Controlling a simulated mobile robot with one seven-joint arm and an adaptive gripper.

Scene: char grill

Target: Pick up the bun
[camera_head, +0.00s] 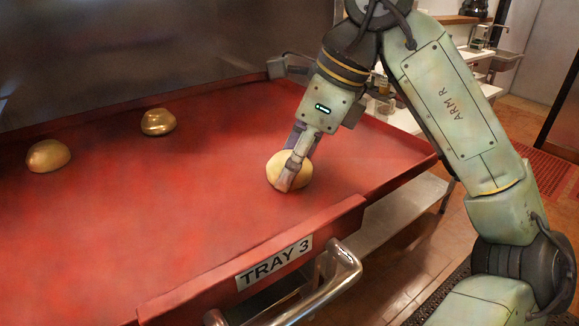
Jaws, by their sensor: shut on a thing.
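A pale round bun (273,168) is at the right part of the red tray (190,230). My gripper (290,182) comes down over it from above and is shut on it. One finger crosses the front of the bun and hides part of it; the other finger is mostly behind. I cannot tell whether the bun touches the tray. Two more golden buns lie on the tray, a left bun (48,156) and a back bun (158,122), both well apart from my gripper.
The tray has raised rims, a front label reading TRAY 3 (274,262) and a metal handle (330,278). A dark metal wall (150,50) rises behind it. A shelf (400,215) and the tiled floor lie to the right. The tray's middle is clear.

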